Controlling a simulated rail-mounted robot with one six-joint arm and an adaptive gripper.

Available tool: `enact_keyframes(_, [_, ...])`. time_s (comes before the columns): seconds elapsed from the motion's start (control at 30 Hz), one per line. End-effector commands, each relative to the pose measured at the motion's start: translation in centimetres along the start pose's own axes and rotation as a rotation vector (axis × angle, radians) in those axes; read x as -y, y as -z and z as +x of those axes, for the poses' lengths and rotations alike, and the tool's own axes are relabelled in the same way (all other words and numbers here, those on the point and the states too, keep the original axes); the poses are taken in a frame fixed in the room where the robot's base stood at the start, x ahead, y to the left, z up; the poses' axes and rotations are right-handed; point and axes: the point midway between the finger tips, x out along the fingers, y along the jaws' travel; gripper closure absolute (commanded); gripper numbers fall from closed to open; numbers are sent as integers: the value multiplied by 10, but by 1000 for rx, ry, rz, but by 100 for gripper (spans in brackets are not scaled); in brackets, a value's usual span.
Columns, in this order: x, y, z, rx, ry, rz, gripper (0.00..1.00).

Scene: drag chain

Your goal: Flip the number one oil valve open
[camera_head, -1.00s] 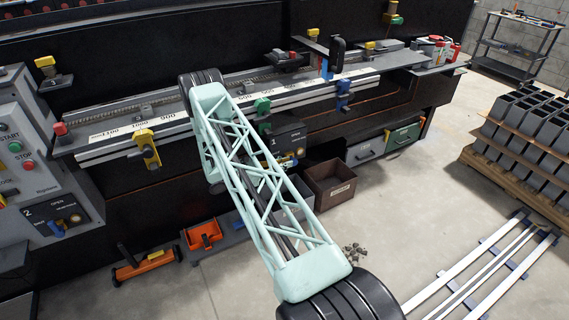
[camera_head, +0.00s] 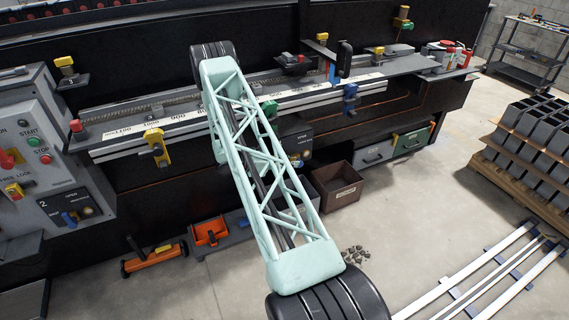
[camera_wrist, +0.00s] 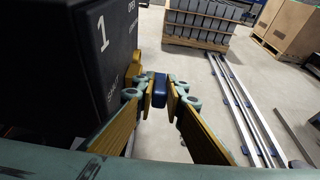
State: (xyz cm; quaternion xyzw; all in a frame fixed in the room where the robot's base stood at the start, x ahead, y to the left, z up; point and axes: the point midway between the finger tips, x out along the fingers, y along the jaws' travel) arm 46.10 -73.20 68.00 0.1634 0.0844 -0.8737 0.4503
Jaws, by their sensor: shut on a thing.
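The number one oil valve has a dark panel (camera_wrist: 85,50) marked with a white 1, at the left of the wrist view. The panel also shows partly in the head view (camera_head: 297,142), behind my arm. A blue valve handle (camera_wrist: 160,88) sticks out beside the panel's edge, with a yellow part (camera_wrist: 136,70) next to the panel. My gripper (camera_wrist: 160,94) is shut on the blue handle, one finger on each side. In the head view my gripper is mostly hidden by my arm, so the handle's exact angle cannot be told there.
A second valve panel (camera_head: 72,209) marked 2 is at the left. A brown bin (camera_head: 336,186) and an orange tray (camera_head: 209,231) stand below the bench. Pale rails (camera_head: 470,275) lie on the floor at right, near a pallet of grey blocks (camera_head: 540,135). Open floor lies between.

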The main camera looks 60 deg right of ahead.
Motion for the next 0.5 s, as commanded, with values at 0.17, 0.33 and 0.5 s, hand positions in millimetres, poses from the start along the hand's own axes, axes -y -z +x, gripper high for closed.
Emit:
enact_keyframes(0.17, [5, -6, 11, -24, 14, 6, 100])
enact_keyframes(0.33, [6, -6, 12, -27, 16, 6, 100])
enact_keyframes(0.5, [6, -6, 12, -26, 15, 6, 88])
